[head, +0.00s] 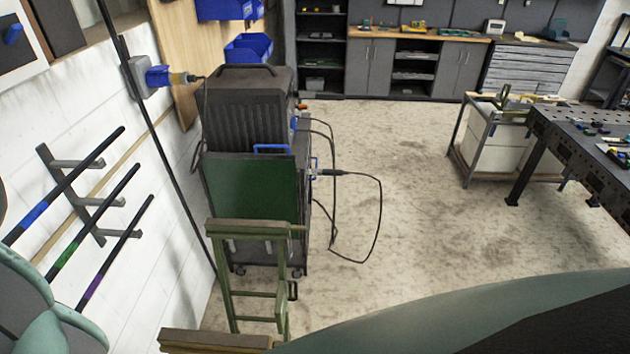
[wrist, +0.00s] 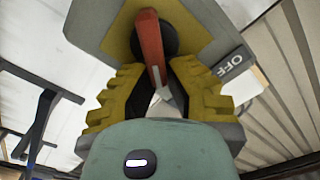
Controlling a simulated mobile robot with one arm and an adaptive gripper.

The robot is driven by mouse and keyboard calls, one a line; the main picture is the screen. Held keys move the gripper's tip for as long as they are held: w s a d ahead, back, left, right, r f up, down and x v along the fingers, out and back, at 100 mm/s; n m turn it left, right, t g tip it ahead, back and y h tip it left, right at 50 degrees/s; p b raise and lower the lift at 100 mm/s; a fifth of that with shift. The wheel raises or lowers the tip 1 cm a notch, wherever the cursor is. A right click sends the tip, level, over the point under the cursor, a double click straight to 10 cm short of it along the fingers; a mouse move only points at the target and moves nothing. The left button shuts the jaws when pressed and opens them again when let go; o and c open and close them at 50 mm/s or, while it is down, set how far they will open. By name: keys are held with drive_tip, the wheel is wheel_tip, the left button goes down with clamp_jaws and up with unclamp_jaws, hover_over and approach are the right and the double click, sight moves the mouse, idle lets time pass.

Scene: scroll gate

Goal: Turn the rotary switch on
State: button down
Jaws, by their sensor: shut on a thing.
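The rotary switch shows in the wrist view as a grey housing (wrist: 208,28) with a yellow plate (wrist: 118,42) and a black round hub. A red handle (wrist: 148,38) stands out from the hub. A label reading OFF (wrist: 230,64) is to the right of the switch. My gripper (wrist: 154,84), with ribbed yellow finger pads, is shut on the red handle, one finger on each side. The handle's near end lies between the fingers and is partly hidden. I cannot make out this switch in the head view.
A dark machine (head: 245,110) stands by the left wall, with cables looping onto the floor. A green metal frame (head: 225,290) stands in front of it. Wall rods (head: 95,215) stick out at left. A work table (head: 590,130) is at right. The middle floor is clear.

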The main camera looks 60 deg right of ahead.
idle(0.3)
drive_tip(key=c, duration=1)
unclamp_jaws()
drive_tip(key=v, duration=1.2)
